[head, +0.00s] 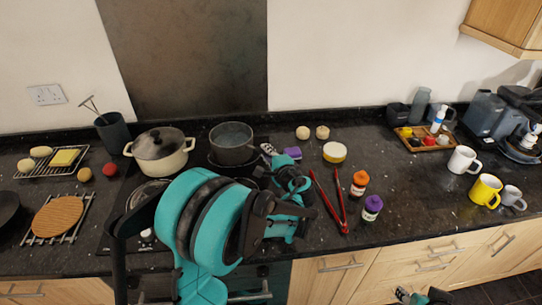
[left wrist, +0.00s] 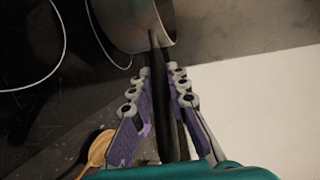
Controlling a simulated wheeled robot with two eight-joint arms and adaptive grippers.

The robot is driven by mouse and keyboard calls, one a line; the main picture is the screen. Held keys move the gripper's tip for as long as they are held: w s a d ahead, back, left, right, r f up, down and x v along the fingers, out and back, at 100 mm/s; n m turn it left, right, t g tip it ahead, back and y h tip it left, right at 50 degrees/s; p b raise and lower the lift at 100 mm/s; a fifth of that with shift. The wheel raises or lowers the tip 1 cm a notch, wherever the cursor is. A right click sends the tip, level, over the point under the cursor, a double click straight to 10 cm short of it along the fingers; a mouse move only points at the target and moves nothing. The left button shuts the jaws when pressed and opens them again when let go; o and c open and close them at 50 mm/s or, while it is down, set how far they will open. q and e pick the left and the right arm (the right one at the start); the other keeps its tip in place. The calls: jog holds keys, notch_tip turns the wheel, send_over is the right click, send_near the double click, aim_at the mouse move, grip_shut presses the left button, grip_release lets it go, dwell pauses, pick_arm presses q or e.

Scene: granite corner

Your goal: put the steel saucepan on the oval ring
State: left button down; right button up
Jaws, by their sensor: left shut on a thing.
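The steel saucepan (head: 231,144) is at the back of the black hob, right of the cream pot; it also shows in the left wrist view (left wrist: 133,22). My left gripper (head: 268,153) is shut on its dark handle, with a finger on each side of the handle in the left wrist view (left wrist: 158,95). The saucepan looks upright; I cannot tell whether its base touches the hob. A thin pale ring outline (left wrist: 62,48) shows on the hob there; I cannot tell which outline is the oval ring. My left arm hides much of the hob's front. Part of my right gripper (head: 405,295) shows at the bottom edge.
A lidded cream pot (head: 160,152) stands left of the saucepan.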

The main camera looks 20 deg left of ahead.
pick_arm(q)
jog(key=shift+f+b, duration=0.95)
jog(key=shift+f, duration=1)
jog(key=shift+r, duration=0.1)
jog(key=c, duration=1.8)
grip_release()
jog(key=shift+f, duration=0.2)
jog(key=o, duration=0.3)
jog(key=shift+d, duration=0.1)
jog(key=shift+s+r, duration=0.1)
